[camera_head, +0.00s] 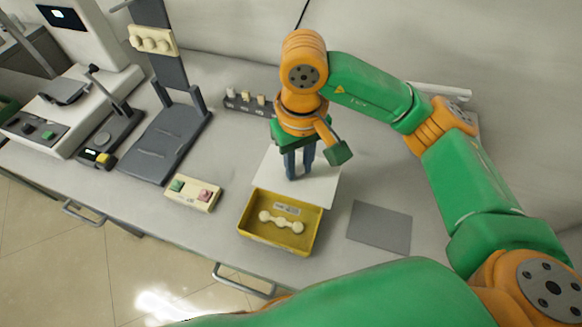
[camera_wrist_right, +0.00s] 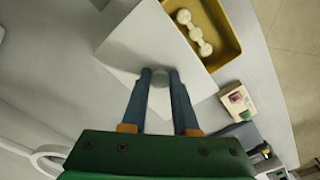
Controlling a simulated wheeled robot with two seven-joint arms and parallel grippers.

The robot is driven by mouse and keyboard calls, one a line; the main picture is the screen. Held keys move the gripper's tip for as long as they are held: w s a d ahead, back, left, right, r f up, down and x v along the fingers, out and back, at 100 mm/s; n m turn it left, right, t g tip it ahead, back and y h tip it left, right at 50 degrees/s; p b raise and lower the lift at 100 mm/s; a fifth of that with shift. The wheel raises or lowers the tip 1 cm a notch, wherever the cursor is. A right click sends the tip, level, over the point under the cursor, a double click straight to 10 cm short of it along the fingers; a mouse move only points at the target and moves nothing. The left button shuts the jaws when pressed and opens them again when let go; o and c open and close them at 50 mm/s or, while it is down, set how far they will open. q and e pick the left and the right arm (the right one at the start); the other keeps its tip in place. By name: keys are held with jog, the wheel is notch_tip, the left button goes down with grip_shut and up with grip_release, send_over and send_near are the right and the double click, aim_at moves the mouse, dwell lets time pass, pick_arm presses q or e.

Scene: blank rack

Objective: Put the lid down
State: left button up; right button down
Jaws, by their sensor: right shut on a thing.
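The lid (camera_head: 324,190) is a white flat plate with a small knob, seen in the head view just behind the yellow box. It also shows in the right wrist view (camera_wrist_right: 135,35). My right gripper (camera_head: 299,174) points down and is shut on the lid's knob (camera_wrist_right: 159,78). The yellow box (camera_head: 272,246) is open at the top and holds a pale dumbbell-shaped part (camera_head: 281,221). The lid's near edge meets or overlaps the box's far rim in the picture; I cannot tell its height over the table. My left gripper is out of view.
A grey mat (camera_head: 380,227) lies bare to the right of the box. A cream button box (camera_head: 193,193) stands at its left. A small rack (camera_head: 246,101) with pale pieces is behind. A dark stand (camera_head: 165,139) and a white machine are further left.

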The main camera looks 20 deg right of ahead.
aim_at(300, 160)
jog(key=w+f, duration=0.1)
jog(key=f, duration=0.1)
jog(key=w+d+f, duration=0.1)
jog(key=w+f, duration=0.1)
jog(key=w+d+f, duration=0.1)
jog(key=f, duration=0.1)
jog(key=shift+w+p, duration=0.4)
notch_tip(300, 160, down, 3)
jog(key=shift+a+r+p, duration=0.15)
jog(key=shift+p, duration=0.6)
jog(key=shift+f+b, duration=0.35)
jog(key=shift+f, duration=0.05)
jog(key=c, duration=0.7)
grip_release()
jog(key=shift+r, duration=0.5)
notch_tip(300, 160, up, 11)
jog(key=shift+r+b, duration=0.2)
jog(key=shift+b, duration=0.6)
